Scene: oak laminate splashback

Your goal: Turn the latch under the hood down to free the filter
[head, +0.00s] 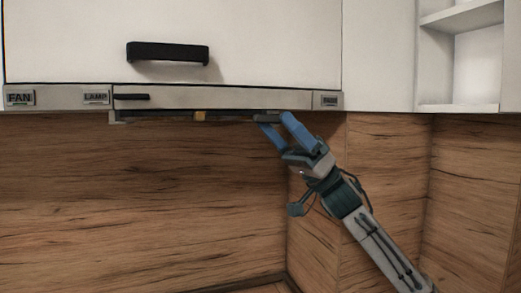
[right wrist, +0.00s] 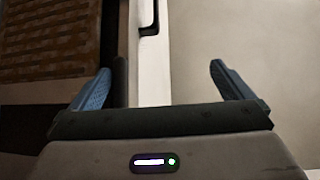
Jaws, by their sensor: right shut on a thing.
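The hood (head: 225,99) is a grey strip under the white cabinet. The filter edge (head: 160,118) shows as a thin line along its underside, and its brown mesh (right wrist: 50,45) fills the upper left of the right wrist view. My right gripper (head: 274,119) reaches up from the lower right, its blue fingertips at the hood's underside near the right end. It is shut on the small grey latch (head: 266,117), mostly hidden by the fingers; how far it is turned cannot be told. In the right wrist view the fingers (right wrist: 160,82) stand apart. My left gripper is not in view.
A black handle (head: 167,52) is on the cabinet front. FAN (head: 19,98) and LAMP (head: 96,97) plates sit on the hood front. A small orange part (head: 200,116) shows under the hood. The wood splashback (head: 140,200) lies behind; the space before it is free.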

